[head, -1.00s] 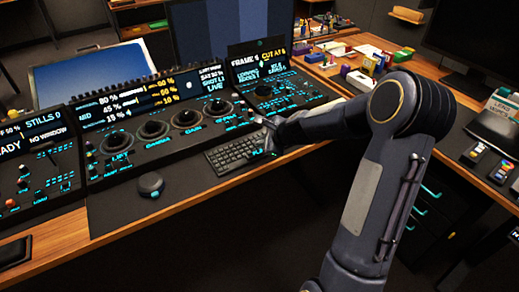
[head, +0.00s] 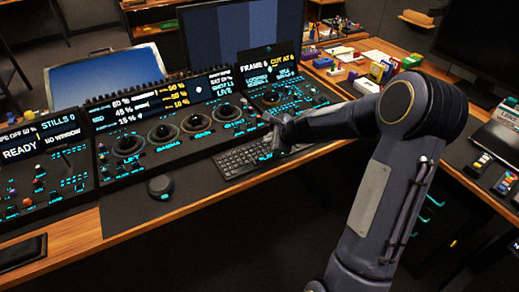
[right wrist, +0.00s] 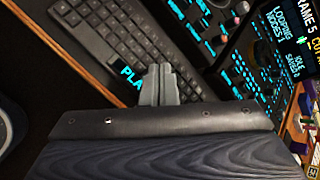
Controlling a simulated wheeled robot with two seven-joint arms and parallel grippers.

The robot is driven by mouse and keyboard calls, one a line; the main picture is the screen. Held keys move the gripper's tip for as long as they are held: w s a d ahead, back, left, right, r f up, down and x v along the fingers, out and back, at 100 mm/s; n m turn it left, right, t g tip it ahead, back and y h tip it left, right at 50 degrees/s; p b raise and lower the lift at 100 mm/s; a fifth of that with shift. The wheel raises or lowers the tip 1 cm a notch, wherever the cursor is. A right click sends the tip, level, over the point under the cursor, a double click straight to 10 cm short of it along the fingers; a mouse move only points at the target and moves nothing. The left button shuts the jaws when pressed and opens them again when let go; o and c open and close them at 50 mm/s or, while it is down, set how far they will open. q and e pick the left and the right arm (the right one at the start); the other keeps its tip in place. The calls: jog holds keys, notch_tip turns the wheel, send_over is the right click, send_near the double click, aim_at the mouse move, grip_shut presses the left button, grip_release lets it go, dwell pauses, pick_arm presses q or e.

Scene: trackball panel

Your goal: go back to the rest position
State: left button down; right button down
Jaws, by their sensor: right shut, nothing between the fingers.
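The trackball panel (head: 190,158) stands on the desk, with several dark trackballs in a row, the middle one (head: 163,133) among them, under a lit display strip. My right gripper (head: 270,142) is over the right part of the desk, near the keyboard (head: 240,160). In the right wrist view its fingers (right wrist: 159,80) are together and empty, in front of the keyboard (right wrist: 120,45) and lit "PLA" lettering. Whether it touches anything cannot be told. My left gripper is not in view.
A round dark puck (head: 160,187) lies on the desk mat in front of the panel. Another lit panel (head: 45,165) is at the left, with a dark pad (head: 22,252) in front. Small coloured items (head: 380,70) crowd the back right. The wooden front edge (head: 150,220) is clear.

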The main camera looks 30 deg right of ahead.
jog(key=s+a+r+n+y+p, duration=0.2)
jog(key=s+a+r+n, duration=0.8)
jog(key=s+r, duration=0.25)
jog(key=s+a+n+g+p, duration=0.1)
jog(key=s+a+n, duration=0.1)
jog(key=s+n, duration=0.4)
jog(key=s+a+n+g+p, duration=0.1)
jog(key=s+n, duration=0.5)
jog(key=s, duration=0.7)
jog(key=shift+s+a+r+n+g, duration=0.2)
jog(key=shift+a+n+g, duration=0.2)
jog(key=shift+a+g, duration=0.55)
jog(key=shift+a+t, duration=0.25)
